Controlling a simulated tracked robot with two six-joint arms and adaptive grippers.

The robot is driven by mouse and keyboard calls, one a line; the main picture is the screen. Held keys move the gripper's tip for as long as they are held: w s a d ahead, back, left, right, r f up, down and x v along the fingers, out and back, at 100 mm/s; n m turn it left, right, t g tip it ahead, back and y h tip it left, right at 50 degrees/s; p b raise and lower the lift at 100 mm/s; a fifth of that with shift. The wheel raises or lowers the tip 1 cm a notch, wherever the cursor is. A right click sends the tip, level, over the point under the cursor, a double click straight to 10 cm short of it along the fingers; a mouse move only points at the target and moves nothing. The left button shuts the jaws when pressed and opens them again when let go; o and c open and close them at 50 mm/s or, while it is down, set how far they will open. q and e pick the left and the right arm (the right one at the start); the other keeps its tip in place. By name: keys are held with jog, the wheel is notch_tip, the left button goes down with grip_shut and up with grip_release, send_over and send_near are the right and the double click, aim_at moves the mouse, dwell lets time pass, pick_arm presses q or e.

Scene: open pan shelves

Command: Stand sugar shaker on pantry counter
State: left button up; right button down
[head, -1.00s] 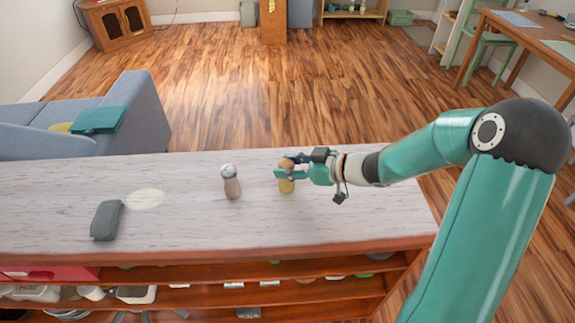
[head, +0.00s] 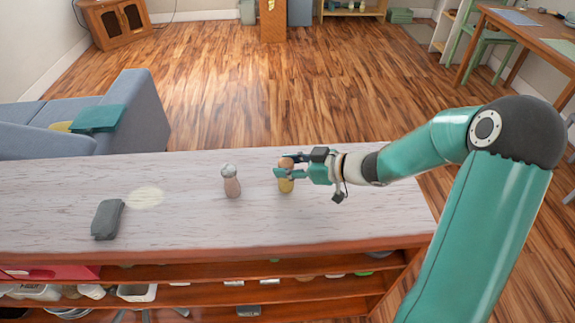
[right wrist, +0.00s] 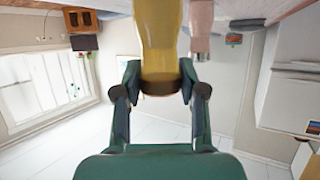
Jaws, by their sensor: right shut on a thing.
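A yellow shaker with a brown top (head: 286,186) is upright at the pale pantry counter (head: 340,223), right of the middle. Its base appears to be on or just above the surface; I cannot tell which. My right gripper (head: 286,168) is shut on it near the top, reaching in from the right. In the right wrist view the yellow shaker (right wrist: 158,35) appears upside down between the fingers (right wrist: 160,70). A pinkish shaker with a silver top (head: 231,183) stands upright to its left, apart from it. No label shows which is the sugar shaker. My left gripper is out of view.
A dark grey object (head: 107,219) lies on the counter at the left, near a pale round patch (head: 145,197). Open shelves (head: 200,272) with several items are below the front edge. The counter's right part is clear. A blue-grey sofa (head: 145,115) stands behind the counter.

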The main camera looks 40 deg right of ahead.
jog(key=shift+f+b, duration=0.4)
jog(key=shift+f, duration=0.2)
dwell(0.4)
jog(key=c, duration=0.6)
grip_release()
jog(key=shift+s, duration=0.1)
jog(key=p+v, duration=0.5)
jog(key=v, duration=0.2)
jog(key=shift+s+d+r, duration=0.15)
jog(key=shift+s+d, duration=0.1)
jog(key=shift+s, duration=0.05)
dwell(1.1)
jog(key=shift+s, duration=0.1)
